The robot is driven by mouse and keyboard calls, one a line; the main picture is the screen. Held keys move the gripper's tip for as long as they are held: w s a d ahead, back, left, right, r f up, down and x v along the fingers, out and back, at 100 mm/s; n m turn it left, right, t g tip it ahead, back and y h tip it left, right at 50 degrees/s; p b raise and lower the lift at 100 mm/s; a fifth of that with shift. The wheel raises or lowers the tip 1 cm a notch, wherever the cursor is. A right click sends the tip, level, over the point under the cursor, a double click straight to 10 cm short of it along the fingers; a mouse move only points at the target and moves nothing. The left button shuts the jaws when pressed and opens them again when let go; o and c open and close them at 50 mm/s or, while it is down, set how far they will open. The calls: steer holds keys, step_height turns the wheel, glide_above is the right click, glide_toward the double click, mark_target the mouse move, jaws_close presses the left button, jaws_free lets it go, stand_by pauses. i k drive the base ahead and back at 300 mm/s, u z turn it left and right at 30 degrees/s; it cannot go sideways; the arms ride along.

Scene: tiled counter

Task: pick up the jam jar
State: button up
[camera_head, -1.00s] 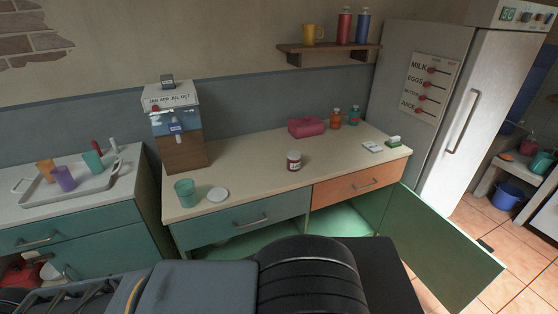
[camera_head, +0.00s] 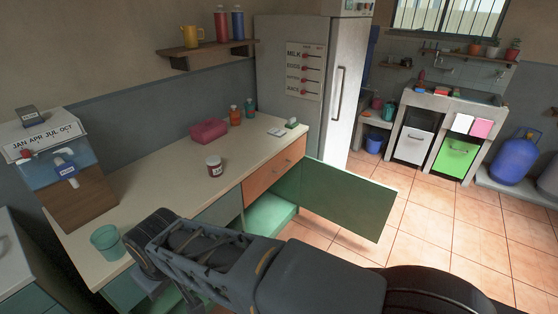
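The jam jar (camera_head: 214,166) is a small dark red jar with a white label. It stands upright on the cream counter (camera_head: 185,155), near its front edge and around the middle of its length. Nothing touches it. My dark grey arm lies across the bottom of the view, in front of and below the counter. My gripper's fingers do not show. The arm covers part of the counter's front.
A teal cup (camera_head: 107,242) and a drink dispenser (camera_head: 62,170) stand at the counter's left. A pink container (camera_head: 209,131) and small bottles are behind the jar. A green cabinet door (camera_head: 345,198) hangs open over the floor. Tiled floor at right is clear.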

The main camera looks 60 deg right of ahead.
mark_target(214, 163)
steer(key=z, duration=0.95)
steer(key=i, duration=1)
steer(key=z, duration=0.05)
